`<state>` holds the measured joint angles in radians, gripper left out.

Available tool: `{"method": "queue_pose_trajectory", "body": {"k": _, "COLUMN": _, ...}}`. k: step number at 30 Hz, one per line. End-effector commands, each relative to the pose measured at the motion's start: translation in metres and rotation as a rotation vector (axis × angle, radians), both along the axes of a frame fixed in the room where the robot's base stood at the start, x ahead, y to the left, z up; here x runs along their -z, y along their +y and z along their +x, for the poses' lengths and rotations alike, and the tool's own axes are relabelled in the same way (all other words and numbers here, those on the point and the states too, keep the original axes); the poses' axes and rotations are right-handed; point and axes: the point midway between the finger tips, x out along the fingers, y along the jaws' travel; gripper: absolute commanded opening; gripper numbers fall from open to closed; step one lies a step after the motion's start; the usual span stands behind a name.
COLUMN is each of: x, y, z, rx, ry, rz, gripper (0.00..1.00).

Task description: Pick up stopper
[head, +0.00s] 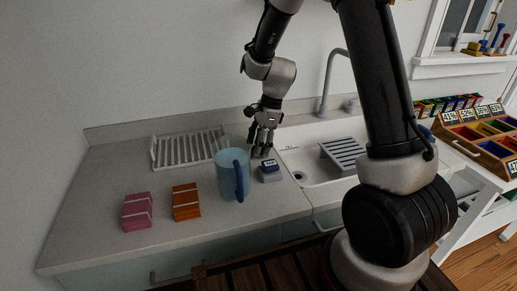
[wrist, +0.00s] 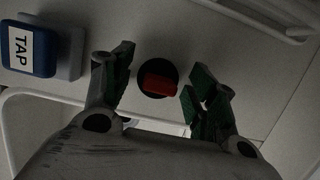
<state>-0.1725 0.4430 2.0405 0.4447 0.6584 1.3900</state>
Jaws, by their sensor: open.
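The stopper (wrist: 158,79), a black round disc with a red raised tab, lies on the pale counter in the wrist view. My gripper (wrist: 161,78) is open, with one finger on each side of the stopper in that view. I see no clear contact between the fingers and the stopper, and their height above the counter is hard to tell. In the head view my gripper (head: 263,149) points down at the back of the counter, left of the sink. The stopper cannot be made out there, as my gripper covers that spot.
A block labelled TAP (wrist: 30,50) sits near my gripper; the head view shows it (head: 268,171) too. A blue mug (head: 233,174), a dish rack (head: 170,151), pink (head: 137,212) and orange (head: 186,202) packs stand left. The sink (head: 311,170) and faucet (head: 328,85) are right.

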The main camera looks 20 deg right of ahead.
Motion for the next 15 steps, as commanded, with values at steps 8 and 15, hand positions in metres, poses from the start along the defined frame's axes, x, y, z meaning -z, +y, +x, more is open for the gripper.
{"method": "queue_pose_trajectory", "body": {"k": 8, "x": -0.0005, "y": -0.0002, "z": -0.0001, "rx": 0.0, "ry": 0.0, "rz": 0.0, "gripper": 0.25}}
{"method": "queue_pose_trajectory", "body": {"k": 15, "x": -0.0006, "y": -0.0003, "z": -0.0001, "rx": -0.001, "ry": 0.0, "rz": 0.0, "gripper": 0.18}}
